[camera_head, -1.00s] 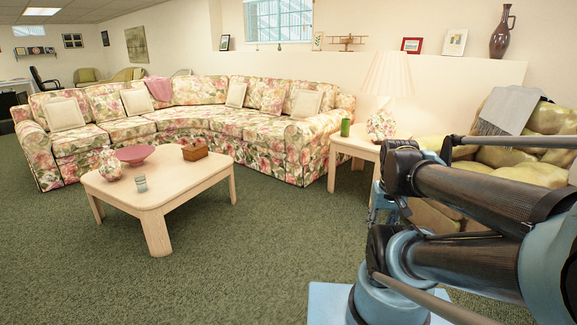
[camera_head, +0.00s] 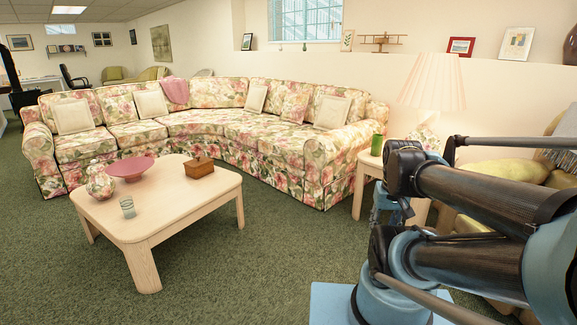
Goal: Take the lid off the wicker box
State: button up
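The wicker box (camera_head: 199,168) is a small brown box with a small knob on top. It stands on the right part of the pale wooden coffee table (camera_head: 187,208), left of the middle of my view. Its lid appears to be on, but the seam is too small to make out. My folded arm fills the right side of the view, well apart from the box. My gripper cannot be made out among the arm parts.
A side table (camera_head: 367,166) carries a green cup (camera_head: 376,145) and a lamp (camera_head: 433,85). Green carpet before the coffee table is clear.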

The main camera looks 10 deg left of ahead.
aim_at(200, 160)
jog(key=u, duration=0.25)
jog(key=i, duration=1.45)
jog(key=u, duration=0.7)
jog(key=i, duration=1.15)
jog(key=u, duration=0.6)
jog(key=i, duration=0.6)
jog(key=u, duration=0.15)
